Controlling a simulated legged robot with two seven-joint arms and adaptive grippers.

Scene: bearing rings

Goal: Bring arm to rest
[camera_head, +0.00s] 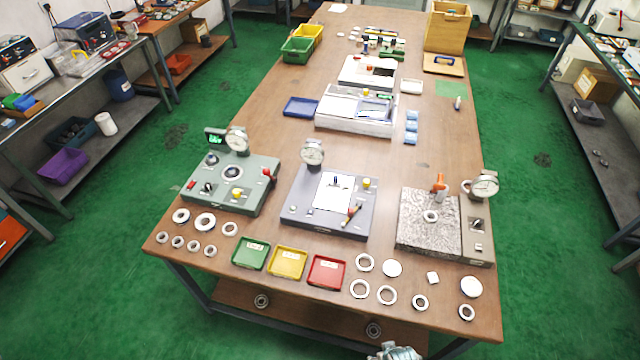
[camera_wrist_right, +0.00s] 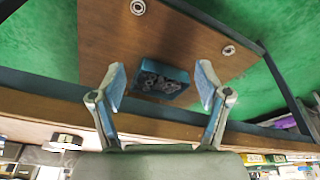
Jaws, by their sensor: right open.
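My right gripper (camera_wrist_right: 160,88) is open and empty in the right wrist view, its two fingers spread apart. Past the fingers is the lower shelf (camera_wrist_right: 110,45) of the table, with a blue bin (camera_wrist_right: 178,73) of small metal parts on it. In the head view a piece of my right arm (camera_head: 395,350) shows at the bottom edge, in front of the table and below its top; its fingers are not clear there. My left gripper is in neither view.
The wooden table (camera_head: 280,110) carries three gauge stations along its near side. Several bearing rings (camera_head: 205,222) lie near the front edge beside a green tray (camera_head: 250,254), a yellow tray (camera_head: 287,262) and a red tray (camera_head: 326,271). Green floor (camera_head: 90,290) is free around it.

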